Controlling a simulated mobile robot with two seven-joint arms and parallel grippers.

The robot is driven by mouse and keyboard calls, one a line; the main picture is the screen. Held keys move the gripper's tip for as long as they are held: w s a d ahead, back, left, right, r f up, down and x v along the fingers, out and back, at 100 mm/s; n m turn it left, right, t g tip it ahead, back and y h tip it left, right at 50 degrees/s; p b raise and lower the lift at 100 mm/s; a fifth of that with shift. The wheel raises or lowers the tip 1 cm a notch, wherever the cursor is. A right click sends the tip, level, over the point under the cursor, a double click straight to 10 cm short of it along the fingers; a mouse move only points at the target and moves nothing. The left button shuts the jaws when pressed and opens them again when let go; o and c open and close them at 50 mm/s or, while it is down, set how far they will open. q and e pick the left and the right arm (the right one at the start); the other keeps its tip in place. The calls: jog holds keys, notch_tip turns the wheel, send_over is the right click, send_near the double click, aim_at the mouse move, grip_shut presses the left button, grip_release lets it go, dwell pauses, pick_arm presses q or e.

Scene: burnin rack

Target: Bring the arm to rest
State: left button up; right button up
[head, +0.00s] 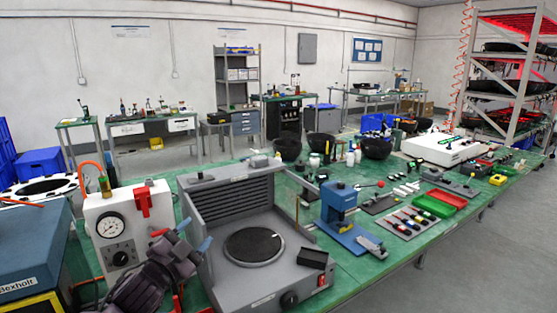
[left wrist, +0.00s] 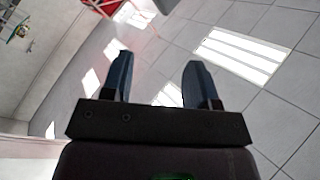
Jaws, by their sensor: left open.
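My left gripper (head: 194,234) comes in from the lower left in the head view, its two blue fingertips apart. It is in front of the left side of a grey open-front bench unit (head: 218,278) with a dark round plate (head: 253,246). In the left wrist view the gripper (left wrist: 160,70) is open with nothing between its fingers, and bare tiled floor shows beyond them. My right gripper is in neither view.
A white gauge box (head: 125,236) with a red lever stands close to the left of my gripper. A blue press (head: 339,205), red tray (head: 446,199) and several small parts occupy the green bench (head: 356,262). Grey floor at the right is clear.

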pick_arm(q)
jog(key=s+a+f+n+g+y, duration=0.2)
jog(key=s+a+f+n, duration=0.1)
jog(key=s+f, duration=0.7)
jog(key=s+a+f+n+g+y, duration=0.2)
jog(key=s+f+n, duration=0.3)
jog(key=s+f, duration=0.5)
jog(key=s+a+f+n+g+y, duration=0.2)
jog(key=s+a+f+n+y, duration=0.2)
jog(key=s+f, duration=0.6)
jog(key=shift+f, duration=0.5)
jog(key=shift+w, duration=0.1)
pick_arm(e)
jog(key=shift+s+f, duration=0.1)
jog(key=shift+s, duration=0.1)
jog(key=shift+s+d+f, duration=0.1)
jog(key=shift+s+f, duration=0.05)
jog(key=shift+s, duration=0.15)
pick_arm(q)
jog(key=shift+c, duration=0.4)
